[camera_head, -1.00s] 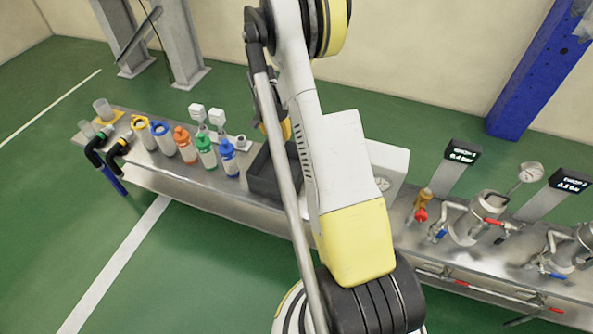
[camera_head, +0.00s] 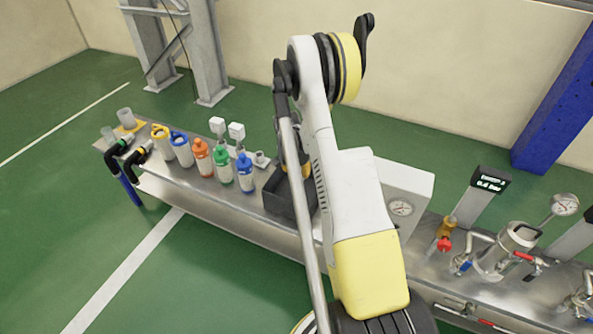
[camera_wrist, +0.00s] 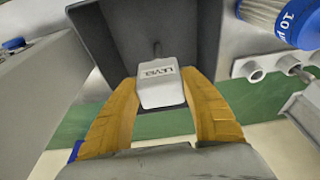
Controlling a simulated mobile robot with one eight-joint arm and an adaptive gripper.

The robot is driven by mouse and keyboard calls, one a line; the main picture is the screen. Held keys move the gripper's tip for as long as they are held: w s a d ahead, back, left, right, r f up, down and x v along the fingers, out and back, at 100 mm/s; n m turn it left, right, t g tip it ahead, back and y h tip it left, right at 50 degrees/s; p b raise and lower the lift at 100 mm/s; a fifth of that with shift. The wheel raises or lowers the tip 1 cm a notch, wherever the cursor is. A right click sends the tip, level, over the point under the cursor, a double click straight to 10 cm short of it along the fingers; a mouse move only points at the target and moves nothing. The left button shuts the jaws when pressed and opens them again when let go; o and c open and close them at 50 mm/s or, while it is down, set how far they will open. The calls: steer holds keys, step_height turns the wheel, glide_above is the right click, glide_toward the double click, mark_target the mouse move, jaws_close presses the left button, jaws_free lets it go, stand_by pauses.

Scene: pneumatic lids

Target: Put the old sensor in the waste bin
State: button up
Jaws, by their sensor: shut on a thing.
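The old sensor (camera_wrist: 158,88) is a pale grey block marked LEVEL, with a thin stem on its far side. In the wrist view my gripper (camera_wrist: 160,92) has its two yellow fingers shut on it, one on each side. The waste bin is a dark grey open box (camera_head: 279,204) on the bench in the head view. In the wrist view its dark walls (camera_wrist: 92,32) frame the sensor, which is over or inside the opening; its exact height cannot be told. My arm hides part of the bin and most of the gripper in the head view.
Two white box sensors on posts (camera_head: 237,132) and coloured bottles (camera_head: 222,165) stand left of the bin. A white gauge box (camera_head: 405,195) stands right of it. A blue-capped filter (camera_wrist: 300,22) and pale fittings (camera_wrist: 255,70) are right of the bin in the wrist view.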

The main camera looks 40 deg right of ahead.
steer(key=o, duration=1.2)
steer(key=shift+c, duration=0.2)
steer(key=s+a+r+n+t+p, duration=0.1)
steer(key=s+a+r+n+p, duration=0.1)
steer(key=a+r, duration=0.6)
steer(key=s+a+r+n+t+p, duration=0.15)
steer(key=a+r, duration=0.35)
steer(key=r, duration=0.7)
steer(key=s+a+r+n+p, duration=0.1)
steer(key=a+r+n, duration=0.2)
steer(key=a+r, duration=0.5)
steer(key=s+a+r+n+t+y, duration=0.1)
steer(key=s+a+r+n+t, duration=0.1)
steer(key=s+a, duration=0.4)
steer(key=s+a+r+n+t+y, duration=0.1)
steer(key=s+a+r+n, duration=0.4)
steer(key=s+a, duration=0.2)
steer(key=shift+s+a+r+t+y, duration=0.2)
steer(key=shift+s+r+t+y, duration=0.15)
steer(key=shift+s, duration=0.8)
